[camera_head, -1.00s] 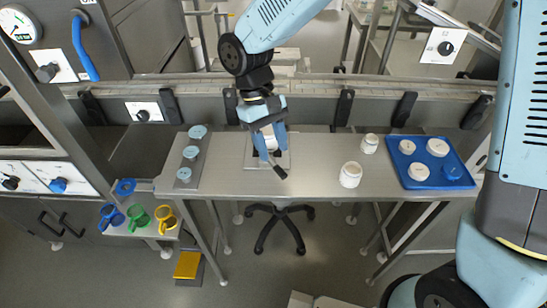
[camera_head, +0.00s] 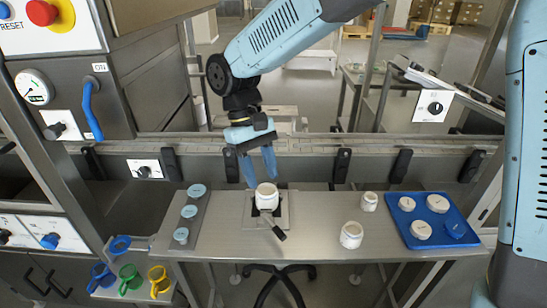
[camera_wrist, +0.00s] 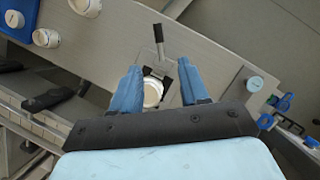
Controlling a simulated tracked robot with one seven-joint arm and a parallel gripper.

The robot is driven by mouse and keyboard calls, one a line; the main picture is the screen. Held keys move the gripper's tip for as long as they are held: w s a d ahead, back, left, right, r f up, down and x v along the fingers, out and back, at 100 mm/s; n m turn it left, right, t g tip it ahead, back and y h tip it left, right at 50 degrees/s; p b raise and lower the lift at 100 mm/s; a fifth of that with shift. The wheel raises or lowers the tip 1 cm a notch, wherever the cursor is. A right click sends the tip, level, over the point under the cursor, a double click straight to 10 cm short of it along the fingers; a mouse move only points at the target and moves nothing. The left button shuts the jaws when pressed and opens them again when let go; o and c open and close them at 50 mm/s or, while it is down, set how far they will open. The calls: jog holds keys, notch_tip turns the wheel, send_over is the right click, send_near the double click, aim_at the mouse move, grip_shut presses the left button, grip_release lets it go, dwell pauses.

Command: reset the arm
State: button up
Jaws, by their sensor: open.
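My gripper (camera_head: 259,167) has two blue fingers and hangs above the back middle of the metal table. It is open and empty. A white jar (camera_head: 267,196) stands on a square plate (camera_head: 285,222) with a black-handled lever (camera_head: 275,229), just below and in front of the fingertips. In the wrist view the jar (camera_wrist: 152,92) shows between and beyond the spread fingers (camera_wrist: 155,85). I cannot tell from that view how far below them it is.
Two white jars (camera_head: 351,235) (camera_head: 369,201) stand to the right. A blue tray (camera_head: 405,228) holds several lids. A strip (camera_head: 197,228) on the left carries three light-blue discs. Bare table (camera_head: 320,212) lies between the plate and the jars.

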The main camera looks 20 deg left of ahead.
jog(key=w+d+r+m+t+y, duration=0.1)
jog(key=w+d+r+m, duration=0.15)
jog(key=d, duration=0.45)
jog(key=w+d+r+m+t+y, duration=0.1)
jog(key=d+r, duration=0.3)
jog(key=d, duration=0.3)
jog(key=w+d+r+m+t+y, duration=0.1)
jog(key=w+d+r+m, duration=0.15)
jog(key=d, duration=0.55)
jog(key=s+d+r+m+t, duration=0.1)
jog(key=s+d, duration=0.3)
jog(key=d, duration=0.5)
jog(key=s+d+r+m+t, duration=0.2)
jog(key=s+d+m+t, duration=0.1)
jog(key=d, duration=0.7)
jog(key=shift+s+d+r+m+t+y, duration=0.2)
jog(key=shift+s+m+t+y, duration=0.15)
jog(key=shift+s+t, duration=0.25)
jog(key=shift+w+a, duration=0.1)
